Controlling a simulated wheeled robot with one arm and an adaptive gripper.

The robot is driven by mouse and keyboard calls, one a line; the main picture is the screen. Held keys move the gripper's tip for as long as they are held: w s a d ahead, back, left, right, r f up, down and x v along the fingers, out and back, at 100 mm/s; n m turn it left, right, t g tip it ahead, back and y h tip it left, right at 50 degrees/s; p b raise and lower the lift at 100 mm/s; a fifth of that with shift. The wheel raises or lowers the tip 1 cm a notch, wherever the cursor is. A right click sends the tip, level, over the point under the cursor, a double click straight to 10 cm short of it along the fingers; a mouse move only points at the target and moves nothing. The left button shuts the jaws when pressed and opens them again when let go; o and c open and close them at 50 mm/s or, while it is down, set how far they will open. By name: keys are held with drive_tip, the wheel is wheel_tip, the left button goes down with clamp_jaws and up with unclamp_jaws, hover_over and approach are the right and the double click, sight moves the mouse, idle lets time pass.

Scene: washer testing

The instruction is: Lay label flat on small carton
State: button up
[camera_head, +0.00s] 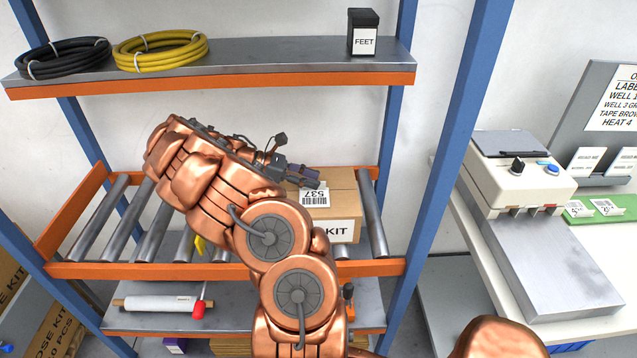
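The small carton (345,206) is a brown box with "KIT" on its front, standing on the roller shelf. A white label (314,199) with "537" and a barcode shows at the carton's top, near its front edge. I cannot tell whether it lies flat on the carton or is held just above it. My gripper (306,178), dark with a purplish part, is over the carton's top left, close behind the label. My copper-coloured arm hides the carton's left side. The view does not show whether the fingers are open or shut.
An upper shelf (230,72) holds a black cable coil (62,60), a yellow coil (160,50) and a black "FEET" box (363,33). Blue posts frame the rack. Bare rollers (118,212) lie left of my arm. A label machine (518,170) stands on the right bench.

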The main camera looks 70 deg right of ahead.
drive_tip(key=b+v, duration=0.1)
drive_tip(key=v, duration=0.7)
drive_tip(key=shift+w+f+b, duration=0.1)
drive_tip(key=shift+w+b, duration=0.1)
drive_tip(key=shift+b, duration=0.15)
drive_tip(key=shift+w+a+r, duration=0.2)
drive_tip(key=shift+w+r, duration=0.05)
drive_tip(key=shift+w, duration=0.05)
drive_tip(key=shift+r, duration=0.1)
drive_tip(key=shift+a+r, duration=0.3)
drive_tip(key=s+a+r+m+t, duration=0.2)
drive_tip(key=a+r, duration=0.1)
drive_tip(key=a, duration=0.5)
drive_tip(key=s+a+r+m+t, duration=0.1)
drive_tip(key=a+r+m+t, duration=0.25)
drive_tip(key=a, duration=0.55)
drive_tip(key=s+a+f+t+y, duration=0.1)
drive_tip(key=s+a+f, duration=0.1)
drive_tip(key=a, duration=0.7)
drive_tip(key=s+a+f+t+y, duration=0.2)
drive_tip(key=s+a, duration=0.2)
drive_tip(key=a, duration=0.5)
drive_tip(key=s+a+f+t+y, duration=0.2)
drive_tip(key=s+a, duration=0.2)
drive_tip(key=a, duration=0.5)
drive_tip(key=shift+f+n, duration=0.25)
drive_tip(key=shift+n, duration=0.1)
